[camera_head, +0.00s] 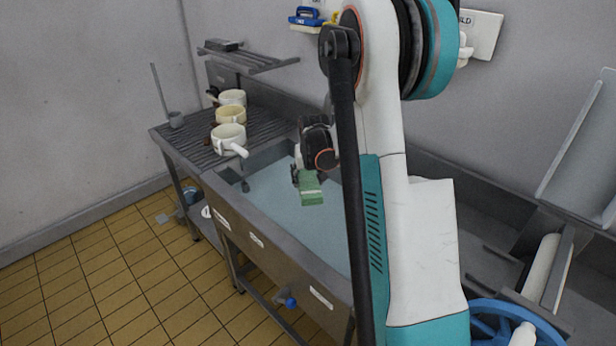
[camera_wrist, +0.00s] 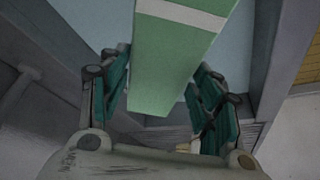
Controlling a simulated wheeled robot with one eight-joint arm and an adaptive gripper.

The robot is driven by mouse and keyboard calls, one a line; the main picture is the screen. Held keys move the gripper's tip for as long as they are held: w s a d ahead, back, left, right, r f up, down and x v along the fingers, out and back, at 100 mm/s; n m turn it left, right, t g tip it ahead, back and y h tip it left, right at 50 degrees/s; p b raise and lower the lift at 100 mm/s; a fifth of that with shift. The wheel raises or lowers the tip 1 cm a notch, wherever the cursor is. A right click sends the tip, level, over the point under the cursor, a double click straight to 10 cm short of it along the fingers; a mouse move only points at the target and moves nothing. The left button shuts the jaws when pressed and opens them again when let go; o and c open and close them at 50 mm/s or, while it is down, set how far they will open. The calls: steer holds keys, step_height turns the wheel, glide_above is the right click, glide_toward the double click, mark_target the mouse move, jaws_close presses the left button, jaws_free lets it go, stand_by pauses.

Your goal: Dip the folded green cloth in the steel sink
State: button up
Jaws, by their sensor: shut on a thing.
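The folded green cloth (camera_head: 311,190), with a pale band across it, is over the steel sink's basin in the head view. The steel sink (camera_head: 226,190) holds pale blue water (camera_head: 270,205). My gripper (camera_head: 297,177) is shut on the cloth; in the wrist view the cloth (camera_wrist: 170,60) sits between the two green-padded fingers (camera_wrist: 160,100). From this angle I cannot tell whether the cloth touches the water. My arm hides the right part of the basin.
Several white and cream pots (camera_head: 230,115) stand on the ribbed drainboard (camera_head: 185,140) left of the basin. A wall rack (camera_head: 250,62) hangs behind. A blue tub (camera_head: 505,315) with a white bottle (camera_head: 523,335) is at lower right. The tiled floor (camera_head: 110,280) at left is mostly clear.

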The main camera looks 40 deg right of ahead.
step_height(320, 180, down, 19)
steer(key=b, duration=1.2)
steer(key=shift+r, duration=0.1)
steer(key=shift+s, duration=0.15)
stand_by(0.3)
steer(key=shift+s+d, duration=0.1)
steer(key=shift+s, duration=0.35)
stand_by(0.4)
step_height(320, 180, up, 18)
steer(key=p, duration=1)
steer(key=shift+p, duration=0.4)
stand_by(0.4)
